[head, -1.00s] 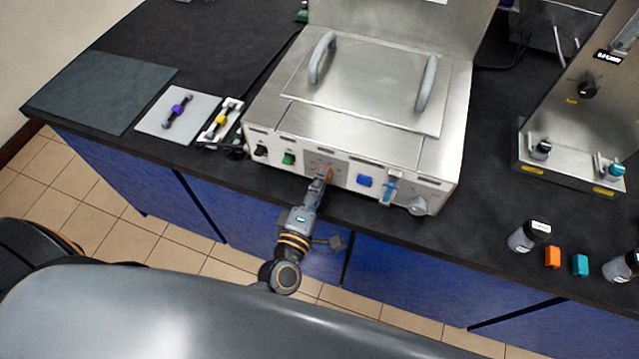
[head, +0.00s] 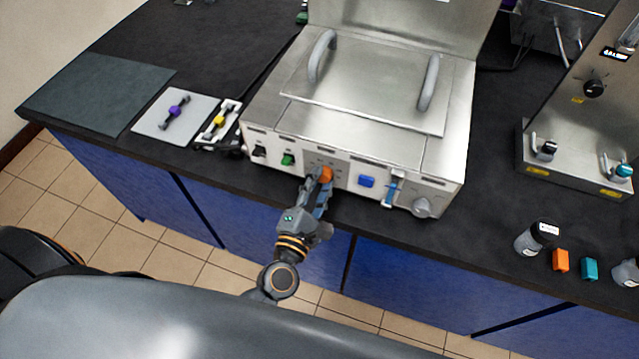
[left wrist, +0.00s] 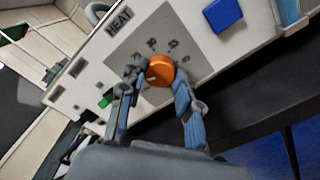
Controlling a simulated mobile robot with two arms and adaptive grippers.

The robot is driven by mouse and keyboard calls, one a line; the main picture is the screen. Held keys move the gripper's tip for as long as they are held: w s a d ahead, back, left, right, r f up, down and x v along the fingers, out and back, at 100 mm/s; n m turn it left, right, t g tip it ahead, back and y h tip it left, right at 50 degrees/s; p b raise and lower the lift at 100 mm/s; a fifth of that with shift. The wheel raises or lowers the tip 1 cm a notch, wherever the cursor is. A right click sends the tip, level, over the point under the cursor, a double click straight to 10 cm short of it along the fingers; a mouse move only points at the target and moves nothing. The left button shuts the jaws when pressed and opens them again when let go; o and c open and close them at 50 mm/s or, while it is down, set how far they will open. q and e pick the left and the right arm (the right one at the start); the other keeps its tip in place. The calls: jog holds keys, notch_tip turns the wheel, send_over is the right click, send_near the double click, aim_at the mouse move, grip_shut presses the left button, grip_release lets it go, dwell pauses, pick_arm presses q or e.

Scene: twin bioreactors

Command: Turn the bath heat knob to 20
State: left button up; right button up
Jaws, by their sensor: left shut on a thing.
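The bath heat knob (head: 326,174) is orange and sits on the front panel of the steel bath (head: 375,85). My left gripper (head: 321,183) is at the knob from the front. In the left wrist view the left gripper's fingers (left wrist: 157,84) are shut on the knob, one on each side. My right gripper is not in view.
The panel also bears a green switch (head: 288,160), a blue button (head: 366,181), a blue-handled part (head: 392,188) and a grey knob (head: 423,206). Bottles and small orange and teal blocks (head: 560,260) stand at the right. A grey mat (head: 95,100) lies at the left.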

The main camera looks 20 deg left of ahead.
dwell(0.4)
pick_arm(q)
jog(key=o, duration=1.2)
jog(key=shift+c, duration=0.2)
jog(key=s, duration=1.2)
jog(key=shift+a, duration=0.25)
